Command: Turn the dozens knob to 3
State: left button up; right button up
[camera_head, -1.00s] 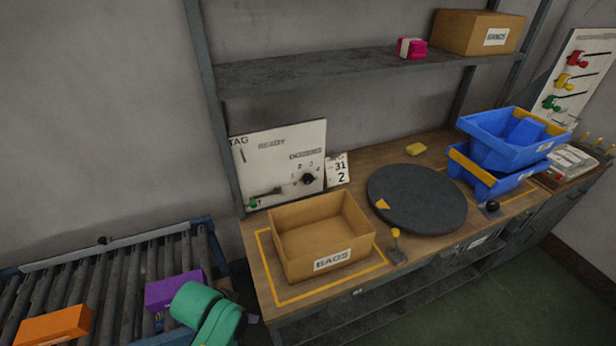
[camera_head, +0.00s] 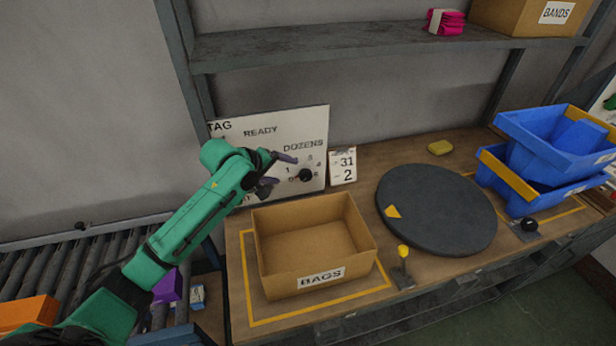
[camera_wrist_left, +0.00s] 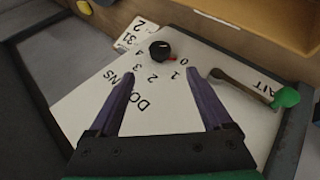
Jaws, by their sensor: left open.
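The dozens knob (camera_head: 306,175) is a round black knob on the white panel (camera_head: 312,117) marked TAG, READY and DOZENS. In the left wrist view the knob (camera_wrist_left: 159,49) has a red mark that appears to point toward the 0; numbers 0 to 4 curve around it. My left gripper (camera_head: 283,171) is open and empty, just left of the knob in the head view. In the wrist view its two purple fingers (camera_wrist_left: 160,74) are spread apart, with the knob beyond the gap between their tips. My right gripper is not in view.
A green-ended lever (camera_wrist_left: 285,97) is on the same panel, near the right finger in the wrist view. A dark turntable (camera_head: 445,215) is to the right.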

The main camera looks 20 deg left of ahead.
aim_at(303, 175)
pick_arm(q)
jog(key=x, duration=0.5)
jog(key=shift+d+f+p, duration=0.2)
jog(key=shift+d+p, duration=0.05)
jog(key=shift+p, duration=0.1)
jog(key=x, duration=0.5)
jog(key=shift+w+f, duration=0.25)
jog(key=shift+w, duration=0.05)
jog(key=shift+w+d+f, duration=0.1)
jog(key=shift+w+f, duration=0.05)
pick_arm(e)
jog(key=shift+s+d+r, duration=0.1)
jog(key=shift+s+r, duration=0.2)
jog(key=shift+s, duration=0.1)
pick_arm(q)
jog(key=shift+w+f, duration=0.1)
grip_shut()
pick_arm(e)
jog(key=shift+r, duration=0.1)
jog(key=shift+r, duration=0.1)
